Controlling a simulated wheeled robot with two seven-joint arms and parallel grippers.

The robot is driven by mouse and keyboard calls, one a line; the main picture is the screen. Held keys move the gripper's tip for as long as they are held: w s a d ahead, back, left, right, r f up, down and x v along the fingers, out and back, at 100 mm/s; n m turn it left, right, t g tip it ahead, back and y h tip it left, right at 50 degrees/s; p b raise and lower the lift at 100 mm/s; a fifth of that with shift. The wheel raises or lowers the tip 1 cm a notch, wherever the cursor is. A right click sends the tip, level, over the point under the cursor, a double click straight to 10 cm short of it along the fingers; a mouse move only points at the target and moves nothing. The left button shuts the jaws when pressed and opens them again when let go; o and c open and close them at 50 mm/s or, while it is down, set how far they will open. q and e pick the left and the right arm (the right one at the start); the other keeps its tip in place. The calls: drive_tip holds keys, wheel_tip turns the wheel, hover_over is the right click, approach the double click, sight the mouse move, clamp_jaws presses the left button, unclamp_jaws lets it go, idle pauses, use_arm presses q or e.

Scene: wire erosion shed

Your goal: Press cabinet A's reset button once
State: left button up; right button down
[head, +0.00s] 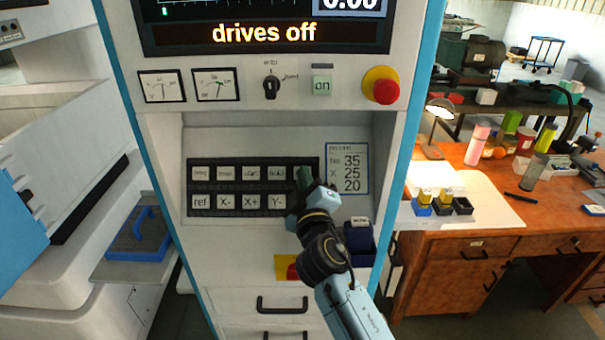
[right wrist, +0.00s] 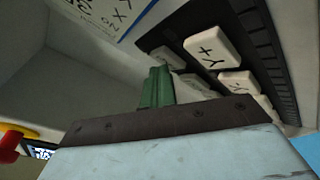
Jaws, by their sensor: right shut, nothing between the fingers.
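A white and blue cabinet (head: 160,120) stands in front of me; I see no letter marking it as A. Its recessed dark keypad (head: 243,187) has two rows of pale keys. The small labels are blurred; the second key in the top row (head: 225,173) seems to read "reset". My right gripper (head: 303,178) is shut and empty, its green fingers at the keypad's right end, hiding keys there. In the right wrist view the fingers (right wrist: 157,87) are together beside white keys, one marked Y+ (right wrist: 212,47). I cannot tell whether they touch. My left gripper is out of view.
The screen (head: 265,33) reads "drives off". A red emergency knob (head: 386,91), a green "on" button (head: 322,86) and a rotary switch (head: 271,87) sit above the recess. A number card (head: 347,168) is right of the keypad. A wooden desk (head: 470,245) stands at right.

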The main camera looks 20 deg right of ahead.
drive_tip(key=shift+s+r, duration=0.15)
drive_tip(key=shift+s+a+r+p, duration=0.2)
drive_tip(key=shift+s+r+p, duration=0.15)
drive_tip(key=shift+s+p, duration=0.15)
drive_tip(key=s+r+p, duration=0.1)
drive_tip(key=s, duration=0.1)
drive_tip(key=s+a+r+p, duration=0.1)
drive_tip(key=s+r, duration=0.1)
idle(0.6)
idle(0.4)
